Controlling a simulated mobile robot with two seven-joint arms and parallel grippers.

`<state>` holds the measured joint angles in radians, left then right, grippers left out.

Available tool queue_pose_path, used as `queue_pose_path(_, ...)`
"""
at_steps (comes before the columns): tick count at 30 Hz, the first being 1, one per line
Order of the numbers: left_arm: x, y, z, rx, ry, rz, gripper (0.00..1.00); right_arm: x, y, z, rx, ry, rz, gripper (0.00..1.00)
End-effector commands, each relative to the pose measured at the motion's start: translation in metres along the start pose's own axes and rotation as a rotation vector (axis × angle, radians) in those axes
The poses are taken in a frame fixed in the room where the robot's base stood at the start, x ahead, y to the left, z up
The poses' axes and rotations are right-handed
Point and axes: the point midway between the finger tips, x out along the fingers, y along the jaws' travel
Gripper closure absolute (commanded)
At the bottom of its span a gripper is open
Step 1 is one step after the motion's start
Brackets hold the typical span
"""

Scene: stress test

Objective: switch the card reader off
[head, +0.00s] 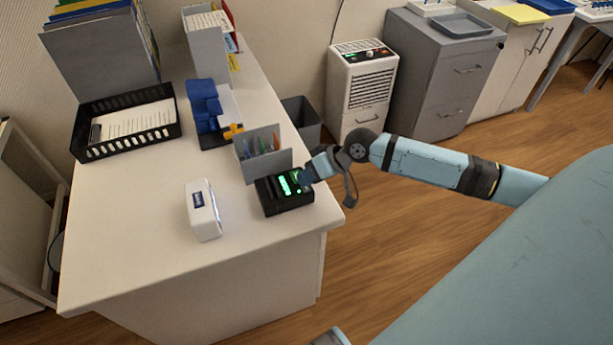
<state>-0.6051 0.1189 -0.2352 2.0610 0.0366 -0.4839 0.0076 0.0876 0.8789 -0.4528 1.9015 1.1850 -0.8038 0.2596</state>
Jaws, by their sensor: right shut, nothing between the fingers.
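The card reader, a small black device (272,199), sits near the right front corner of the white desk, with its green display lit. My right gripper (307,179) reaches in from the right and is shut with nothing in it. Its tip is at the right part of the reader's top and covers some of it. I cannot tell whether it touches. My left gripper is not in view.
On the desk (130,240), a white box with a blue label (203,212) stands left of the reader. A grey pen holder (262,163) is just behind it. A black paper tray (125,123) and a blue item (205,108) stand farther back. The front left desktop is clear.

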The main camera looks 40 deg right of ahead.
Motion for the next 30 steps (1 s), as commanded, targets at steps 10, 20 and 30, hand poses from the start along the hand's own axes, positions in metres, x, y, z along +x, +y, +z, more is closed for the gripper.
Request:
queue_pose_path(10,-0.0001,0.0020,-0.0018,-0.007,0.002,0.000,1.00,0.0024,0.0018,0.0019,0.000,-0.001,0.000,1.00)
queue_pose_path(20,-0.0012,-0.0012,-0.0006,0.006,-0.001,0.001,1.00,0.0042,0.0031,0.0031,0.000,-0.001,0.000,1.00)
queue_pose_path(30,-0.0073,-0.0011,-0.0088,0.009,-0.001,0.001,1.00,-0.0014,-0.0011,-0.0009,0.000,-0.001,0.000,1.00)
